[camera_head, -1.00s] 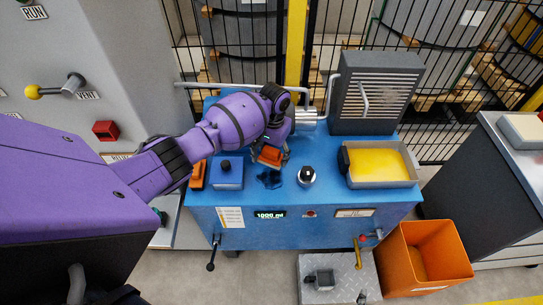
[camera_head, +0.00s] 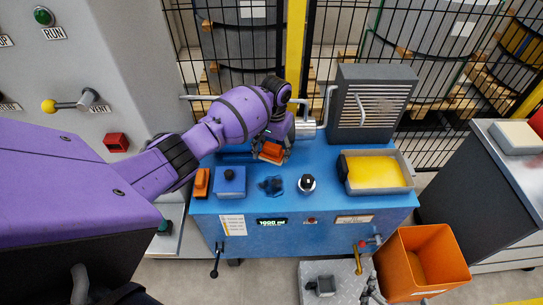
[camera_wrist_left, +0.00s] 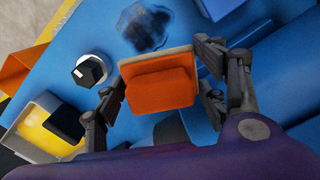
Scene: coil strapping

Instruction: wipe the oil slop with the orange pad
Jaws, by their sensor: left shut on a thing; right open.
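The orange pad (camera_head: 271,152) is in my left gripper (camera_head: 270,156), which is shut on it. In the left wrist view the pad (camera_wrist_left: 160,82) sits between the fingers (camera_wrist_left: 163,92), with a pale layer along one edge. The oil slop (camera_head: 271,186) is a dark blue smear on the blue machine top, just in front of the pad. It also shows in the left wrist view (camera_wrist_left: 147,28), apart from the pad in the picture. I cannot tell the pad's height above the top. My right gripper (camera_head: 372,290) shows only partly at the bottom edge, open.
A black knob (camera_head: 307,183) stands right of the slop. A blue box (camera_head: 231,181) and another orange item (camera_head: 202,183) are left of it. A tray of yellow liquid (camera_head: 408,185) and a grey vented housing (camera_head: 373,105) are to the right. An orange bin (camera_head: 398,270) stands below.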

